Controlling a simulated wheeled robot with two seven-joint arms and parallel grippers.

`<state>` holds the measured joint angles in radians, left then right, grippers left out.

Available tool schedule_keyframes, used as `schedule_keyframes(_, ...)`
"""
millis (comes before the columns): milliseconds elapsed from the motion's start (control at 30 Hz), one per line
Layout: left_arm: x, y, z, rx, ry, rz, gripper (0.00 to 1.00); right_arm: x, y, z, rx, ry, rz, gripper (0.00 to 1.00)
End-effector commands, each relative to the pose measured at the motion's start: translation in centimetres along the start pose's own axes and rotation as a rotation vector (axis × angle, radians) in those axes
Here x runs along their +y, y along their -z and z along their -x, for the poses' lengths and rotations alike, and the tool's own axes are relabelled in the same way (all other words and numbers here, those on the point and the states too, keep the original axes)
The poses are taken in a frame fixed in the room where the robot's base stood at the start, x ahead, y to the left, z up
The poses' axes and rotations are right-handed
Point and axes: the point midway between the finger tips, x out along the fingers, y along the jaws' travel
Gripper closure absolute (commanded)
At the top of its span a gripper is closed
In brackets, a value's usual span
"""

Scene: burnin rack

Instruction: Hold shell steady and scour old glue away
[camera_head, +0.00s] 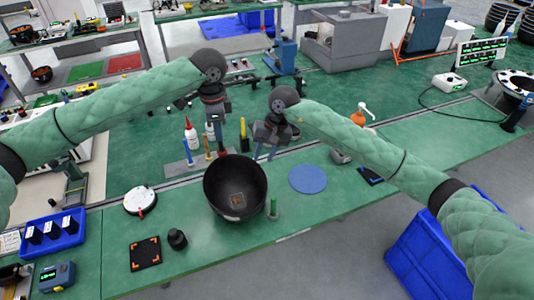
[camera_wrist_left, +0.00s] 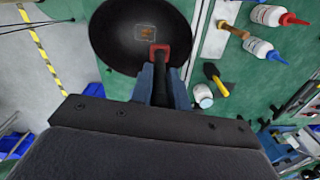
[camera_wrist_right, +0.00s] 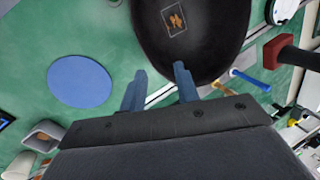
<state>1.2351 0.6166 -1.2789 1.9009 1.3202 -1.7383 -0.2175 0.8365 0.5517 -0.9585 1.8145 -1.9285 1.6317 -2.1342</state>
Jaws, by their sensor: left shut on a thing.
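The shell (camera_head: 222,204) is a black bowl standing open side up on the green bench. A small orange-brown patch in a pale outline (camera_head: 237,200), perhaps the old glue, shows on its inside floor. My left gripper (camera_wrist_left: 160,85) is shut on the dark handle of a tool with a red block head (camera_wrist_left: 160,50). In the right wrist view the red head (camera_wrist_right: 275,52) hangs beside the shell's rim. My right gripper (camera_wrist_right: 160,85) is open at the shell's rim, one finger over the shell and one over the bench. Whether it touches the rim I cannot tell.
A blue disc (camera_head: 307,179) lies right of the shell, and a green post (camera_head: 272,208) stands close by. Glue bottles (camera_head: 191,133) and a yellow-handled tool (camera_head: 243,133) are behind it. A white round device (camera_head: 140,200) and black knob (camera_head: 177,239) are left.

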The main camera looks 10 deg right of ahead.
Motion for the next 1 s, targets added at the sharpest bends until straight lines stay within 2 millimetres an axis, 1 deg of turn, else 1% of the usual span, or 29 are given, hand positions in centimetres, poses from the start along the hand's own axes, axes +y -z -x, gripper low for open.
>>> schedule_keyframes(133, 0.0, 0.0, 0.0, 0.000, 0.000, 0.000, 1.00, 0.5, -0.2, 0.2, 0.023, -0.108, 0.094, 0.69)
schedule_keyframes(267, 0.0, 0.0, 0.0, 0.000, 0.000, 0.000, 1.00, 0.7, -0.3, 0.1, 0.029, -0.147, 0.128, 0.69)
schedule_keyframes(367, 0.0, 0.0, 0.0, 0.000, 0.000, 0.000, 1.00, 0.8, -0.3, -0.5, 0.028, -0.152, 0.132, 0.69)
schedule_keyframes(467, 0.0, 0.0, 0.0, 0.000, 0.000, 0.000, 1.00, 1.0, -0.3, -1.7, 0.027, -0.150, 0.131, 0.69)
schedule_keyframes(800, 0.0, 0.0, 0.0, 0.000, 0.000, 0.000, 1.00, 1.7, -0.1, -7.0, 0.026, -0.148, 0.130, 0.69)
schedule_keyframes(1000, 0.0, 0.0, 0.0, 0.000, 0.000, 0.000, 1.00, 2.1, 0.1, -9.7, 0.028, -0.147, 0.130, 0.69)
